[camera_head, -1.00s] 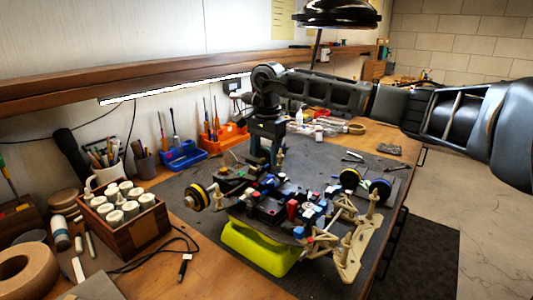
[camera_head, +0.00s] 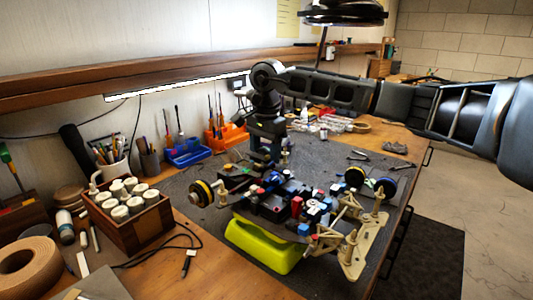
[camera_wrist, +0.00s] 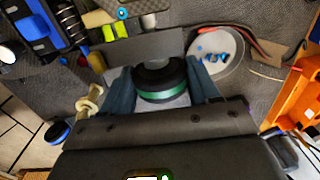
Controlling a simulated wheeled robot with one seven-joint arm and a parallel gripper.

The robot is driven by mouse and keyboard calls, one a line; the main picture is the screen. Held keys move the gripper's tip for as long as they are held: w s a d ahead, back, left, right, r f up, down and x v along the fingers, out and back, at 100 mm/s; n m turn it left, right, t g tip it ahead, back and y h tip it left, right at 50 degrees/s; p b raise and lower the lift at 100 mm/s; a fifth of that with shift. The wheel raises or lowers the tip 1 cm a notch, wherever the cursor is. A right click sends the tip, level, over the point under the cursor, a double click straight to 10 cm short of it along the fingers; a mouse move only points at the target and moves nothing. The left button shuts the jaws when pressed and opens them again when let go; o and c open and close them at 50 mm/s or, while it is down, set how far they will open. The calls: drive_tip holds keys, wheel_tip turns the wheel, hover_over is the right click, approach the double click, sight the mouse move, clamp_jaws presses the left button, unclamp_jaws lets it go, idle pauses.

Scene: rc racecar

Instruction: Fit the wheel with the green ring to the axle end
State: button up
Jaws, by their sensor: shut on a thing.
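My gripper (camera_wrist: 162,84) is shut on a black wheel with a green ring (camera_wrist: 160,92), which sits between its two fingers in the wrist view. In the head view my gripper (camera_head: 266,156) points down behind the racecar, and the held wheel is hard to make out there. The racecar (camera_head: 285,200) rests on a lime-green stand (camera_head: 262,245). A yellow-ringed wheel (camera_head: 202,193) is at its left, and a yellow-ringed wheel (camera_head: 355,177) and a blue-ringed wheel (camera_head: 386,187) are at its right. I cannot tell which axle end is bare.
A white dish with small blue parts (camera_wrist: 213,57) and an orange bin (camera_wrist: 298,100) show in the wrist view. In the head view, a wooden box of white jars (camera_head: 140,232) stands at the left, blue and orange tool holders at the back. A black cable (camera_head: 188,262) lies in front.

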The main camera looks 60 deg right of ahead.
sight(265, 148)
drive_tip(key=shift+a, duration=0.15)
drive_tip(key=o, duration=1.1)
drive_tip(key=shift+s+r+b, duration=0.1)
drive_tip(key=shift+r+b, duration=0.4)
drive_tip(key=shift+r, duration=3.4)
